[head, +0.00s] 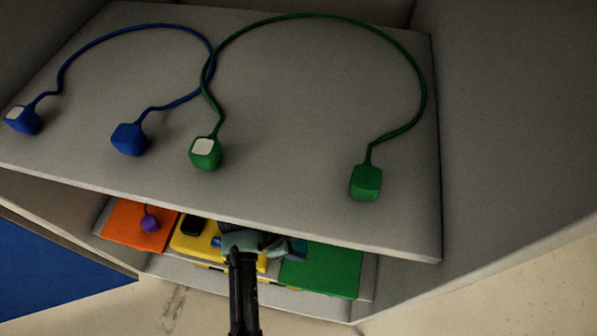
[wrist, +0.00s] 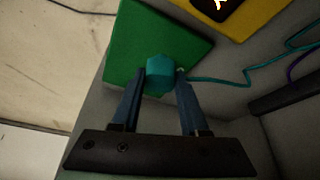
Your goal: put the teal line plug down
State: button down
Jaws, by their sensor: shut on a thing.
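The teal line plug (wrist: 160,75) is a small block held between the two blue fingers of my gripper (wrist: 160,80) in the wrist view. My gripper is shut on it. The plug is over or on the green pad (wrist: 125,35); I cannot tell whether it touches. A teal cord (wrist: 225,82) runs from the plug to the right. In the head view my gripper (head: 283,247) is low in the middle, beside the left edge of the green pad (head: 325,270), and my arm hides part of the yellow pad.
A grey upper board (head: 300,120) overhangs the pads, carrying a blue cord with two blue plugs (head: 128,139) and a green cord with two green plugs (head: 365,182). Below are a yellow pad (head: 185,244) with a black item and an orange pad (head: 125,222) with a purple plug (head: 150,222).

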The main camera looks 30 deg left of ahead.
jog(key=shift+s+d, duration=0.55)
jog(key=shift+f+b, duration=0.65)
jog(key=shift+f, duration=1.1)
jog(key=shift+f, duration=0.15)
jog(key=shift+c, duration=2.1)
grip_release()
jog(key=p+v, duration=0.1)
jog(key=v, duration=0.4)
jog(key=shift+w+p, duration=0.1)
jog(key=shift+p, duration=0.3)
jog(key=s+a, duration=0.7)
jog(key=a, duration=0.2)
jog(key=shift+s+a, duration=0.25)
jog(key=shift+s, duration=0.1)
